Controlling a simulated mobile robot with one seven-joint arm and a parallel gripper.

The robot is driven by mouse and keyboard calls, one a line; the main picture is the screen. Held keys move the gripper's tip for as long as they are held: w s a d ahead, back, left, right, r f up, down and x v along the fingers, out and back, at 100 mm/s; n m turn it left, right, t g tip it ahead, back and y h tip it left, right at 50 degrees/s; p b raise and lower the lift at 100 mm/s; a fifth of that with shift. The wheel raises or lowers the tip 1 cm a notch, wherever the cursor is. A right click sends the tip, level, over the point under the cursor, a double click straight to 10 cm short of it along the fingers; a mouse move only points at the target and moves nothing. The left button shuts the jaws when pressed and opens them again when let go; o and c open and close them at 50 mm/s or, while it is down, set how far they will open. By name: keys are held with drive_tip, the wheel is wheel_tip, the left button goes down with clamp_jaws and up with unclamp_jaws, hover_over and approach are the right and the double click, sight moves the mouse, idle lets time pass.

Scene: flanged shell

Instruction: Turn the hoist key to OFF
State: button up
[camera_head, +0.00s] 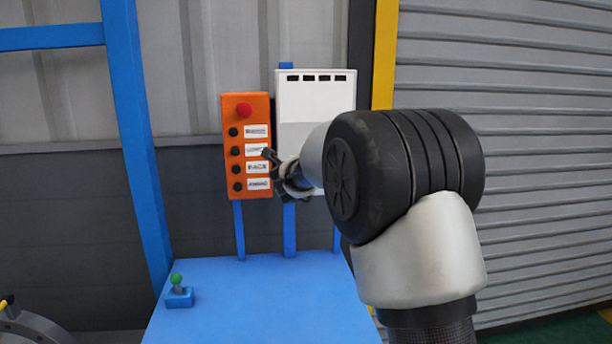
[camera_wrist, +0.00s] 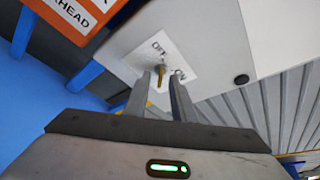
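The hoist key (camera_wrist: 159,69) is a small brass piece on a white label plate (camera_wrist: 186,56) in the wrist view. OFF is printed above it and ON to its right; the exact angle of the key is hard to tell. The plate is on a white box (camera_head: 316,97). My gripper (camera_wrist: 161,77) is open, its two fingers apart and pointing at the key, which shows between the tips. I cannot tell whether they touch it. In the head view my gripper (camera_head: 271,163) is by the lower left of the box, and my arm hides the key.
An orange button panel (camera_head: 236,150) with a red button (camera_head: 243,110) is close left of my gripper. Below is a blue table (camera_head: 250,300) with a green-topped lever (camera_head: 177,281). A blue post (camera_head: 135,130) stands left, a grey shutter (camera_head: 540,150) right.

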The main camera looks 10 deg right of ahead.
drive_tip(key=v, duration=1.7)
drive_tip(key=shift+p, duration=0.35)
drive_tip(key=shift+a+f, duration=0.1)
drive_tip(key=s+a+n+g+y, duration=0.15)
drive_tip(key=s+n+y, duration=0.25)
drive_tip(key=s+n, duration=0.4)
drive_tip(key=s+a+n+g+y, duration=0.1)
drive_tip(key=s+a+n+y, duration=0.2)
drive_tip(key=s+n, duration=0.55)
drive_tip(key=s+d+f+n+g+h, duration=0.1)
drive_tip(key=s+d+f+n+g, duration=0.2)
drive_tip(key=s+d+f+n, duration=0.25)
drive_tip(key=s+d+f+n+g+h, duration=0.1)
drive_tip(key=s+d+f+n+g, duration=0.15)
drive_tip(key=s+f+n, duration=0.4)
drive_tip(key=s+d+r+p, duration=0.1)
drive_tip(key=s+r+p, duration=0.1)
drive_tip(key=r+p, duration=0.5)
drive_tip(key=s+d+r+n+h+p, duration=0.1)
drive_tip(key=s+r+p, duration=0.2)
drive_tip(key=r+p, duration=0.5)
drive_tip(key=shift+r+g, duration=0.3)
drive_tip(key=shift+r, duration=0.15)
